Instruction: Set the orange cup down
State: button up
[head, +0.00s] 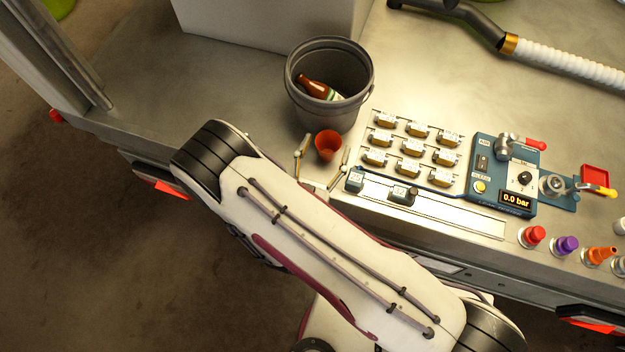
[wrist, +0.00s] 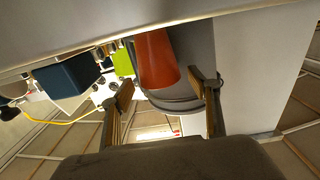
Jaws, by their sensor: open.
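The orange cup (head: 328,144) stands on the metal table in the head view, just in front of a grey bucket. My gripper (head: 322,158) is open, with one finger on each side of the cup. In the wrist view the cup (wrist: 155,62) shows between and beyond the two spread fingers of my gripper (wrist: 165,98). I cannot tell whether either finger touches the cup. The cup's base is hard to see in both views.
The grey bucket (head: 329,107) with a brown bottle (head: 319,88) in it stands right behind the cup. To the right are a panel of small blocks (head: 409,149) and a blue valve unit (head: 503,175). Free metal surface (head: 230,85) lies to the left.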

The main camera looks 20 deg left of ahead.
jog(key=s, duration=0.9)
jog(key=shift+s, duration=0.2)
dwell(0.3)
jog(key=shift+o, duration=0.3)
dwell(0.4)
jog(key=w+r, duration=0.1)
jog(key=w+g, duration=0.1)
jog(key=w, duration=0.1)
jog(key=w+r+g, duration=0.1)
jog(key=w, duration=0.1)
jog(key=shift+w+d+r+m, duration=0.2)
jog(key=shift+d+r+m, duration=0.1)
jog(key=shift+d+m, duration=0.1)
jog(key=shift+s+f+g, duration=0.1)
jog(key=shift+f+g, duration=0.2)
jog(key=shift+g, duration=0.1)
jog(key=shift+s+a+f+n+g, duration=0.2)
jog(key=shift+s+f+n+g, duration=0.1)
jog(key=shift+f+n, duration=0.3)
